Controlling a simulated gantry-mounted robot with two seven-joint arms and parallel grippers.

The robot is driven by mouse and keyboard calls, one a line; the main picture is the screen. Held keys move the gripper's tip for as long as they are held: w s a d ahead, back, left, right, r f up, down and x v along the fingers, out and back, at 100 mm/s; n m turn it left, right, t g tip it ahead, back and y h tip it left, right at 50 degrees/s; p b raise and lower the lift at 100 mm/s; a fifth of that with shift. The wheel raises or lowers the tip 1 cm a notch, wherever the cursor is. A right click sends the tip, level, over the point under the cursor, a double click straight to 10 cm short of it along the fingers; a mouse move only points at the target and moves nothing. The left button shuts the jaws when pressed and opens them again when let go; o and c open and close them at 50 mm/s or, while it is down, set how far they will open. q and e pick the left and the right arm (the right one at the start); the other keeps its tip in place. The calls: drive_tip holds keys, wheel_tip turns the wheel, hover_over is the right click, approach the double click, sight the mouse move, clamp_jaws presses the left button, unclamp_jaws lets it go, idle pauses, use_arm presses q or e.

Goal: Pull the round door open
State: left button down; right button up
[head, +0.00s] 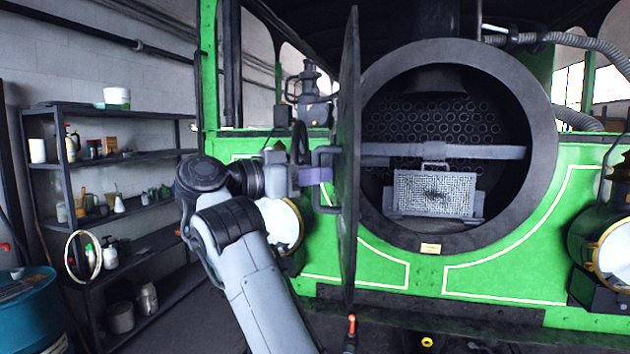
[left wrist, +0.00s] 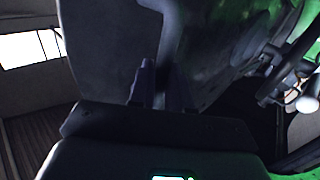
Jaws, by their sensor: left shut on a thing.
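The round door (head: 349,170) of the green steam tram stands swung open and shows nearly edge-on in the head view, to the left of the round opening (head: 556,150). A bar handle (head: 326,150) sticks out from its left-facing side. My left gripper (head: 318,176) is shut on this handle. In the left wrist view the door (left wrist: 110,45) fills the upper middle as a dark grey plate, and the gripper fingers (left wrist: 160,88) point at it; the handle is hard to make out there. My right gripper is not in view.
Inside the opening are tube ends, a crossbar (head: 440,152) and a mesh box (head: 434,193). Lamps stand at the left (head: 283,226) and right (head: 614,250) of the tram front. A shelf rack (head: 110,160) and a blue drum (head: 27,310) are at the left.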

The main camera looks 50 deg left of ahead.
use_arm(q)
drive_tip(key=shift+w+a+f, duration=0.25)
drive_tip(key=shift+f, duration=0.1)
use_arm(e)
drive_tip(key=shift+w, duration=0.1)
use_arm(q)
drive_tip(key=c, duration=1.4)
unclamp_jaws()
drive_tip(key=shift+o, duration=1.2)
drive_tip(key=shift+w+a+r, duration=0.1)
drive_tip(key=shift+r, duration=0.1)
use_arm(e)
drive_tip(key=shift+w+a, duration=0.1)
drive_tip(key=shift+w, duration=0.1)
use_arm(q)
drive_tip(key=shift+r, duration=0.1)
drive_tip(key=shift+s, duration=0.2)
